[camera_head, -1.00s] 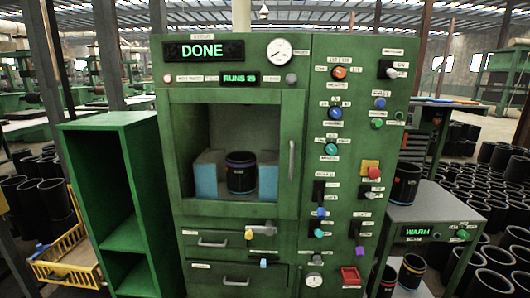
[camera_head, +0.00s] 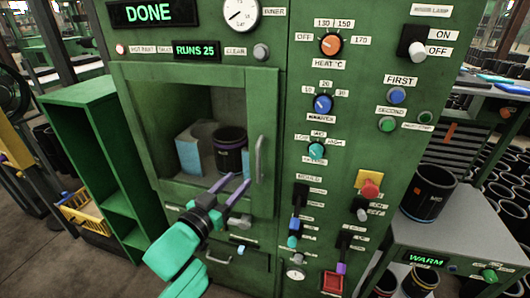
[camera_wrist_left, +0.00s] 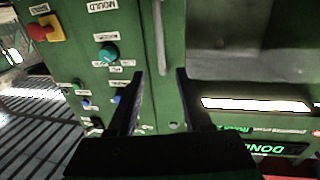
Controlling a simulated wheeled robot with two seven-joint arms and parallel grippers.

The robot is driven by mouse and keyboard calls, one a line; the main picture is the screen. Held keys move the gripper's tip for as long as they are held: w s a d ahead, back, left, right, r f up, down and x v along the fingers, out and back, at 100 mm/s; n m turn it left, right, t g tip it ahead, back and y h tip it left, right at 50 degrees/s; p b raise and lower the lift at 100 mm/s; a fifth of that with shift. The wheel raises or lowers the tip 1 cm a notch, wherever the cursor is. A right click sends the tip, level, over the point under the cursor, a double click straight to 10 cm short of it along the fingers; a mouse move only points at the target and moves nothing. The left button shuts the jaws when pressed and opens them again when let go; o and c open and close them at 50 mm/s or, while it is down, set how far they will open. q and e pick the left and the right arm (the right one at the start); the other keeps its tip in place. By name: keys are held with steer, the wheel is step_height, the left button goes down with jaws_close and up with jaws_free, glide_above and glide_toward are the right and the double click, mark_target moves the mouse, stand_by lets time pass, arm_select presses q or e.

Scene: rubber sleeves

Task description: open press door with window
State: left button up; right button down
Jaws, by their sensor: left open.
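The press door (camera_head: 157,185) is a green frame with a large window and appears closed on the green press. Through the window I see a black sleeve (camera_head: 229,150) beside light blue blocks (camera_head: 193,148). The door's vertical bar handle (camera_head: 260,158) is at its right side. My left gripper (camera_head: 232,183) is open and empty, in front of the door's lower right part, left of and below the handle in the head view. In the left wrist view the handle (camera_wrist_left: 160,38) lies ahead, in line with the gap between the open fingers (camera_wrist_left: 161,76). The right gripper is out of view.
Knobs and switches, including a red button (camera_head: 370,188), cover the panel right of the door. Drawers (camera_head: 227,262) lie below it. A grey side table (camera_head: 435,235) bearing a black sleeve (camera_head: 428,192) stands right.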

mark_target(257, 160)
arm_select(q)
steer(key=p+x, duration=0.2)
steer(key=x, duration=1)
steer(key=shift+d, duration=0.1)
steer(key=shift+w, duration=0.1)
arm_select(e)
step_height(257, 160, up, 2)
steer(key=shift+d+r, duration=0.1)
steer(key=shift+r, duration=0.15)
arm_select(q)
steer(key=shift+a+f, duration=0.1)
steer(key=shift+a, duration=0.1)
steer(key=shift+d, duration=0.15)
jaws_close()
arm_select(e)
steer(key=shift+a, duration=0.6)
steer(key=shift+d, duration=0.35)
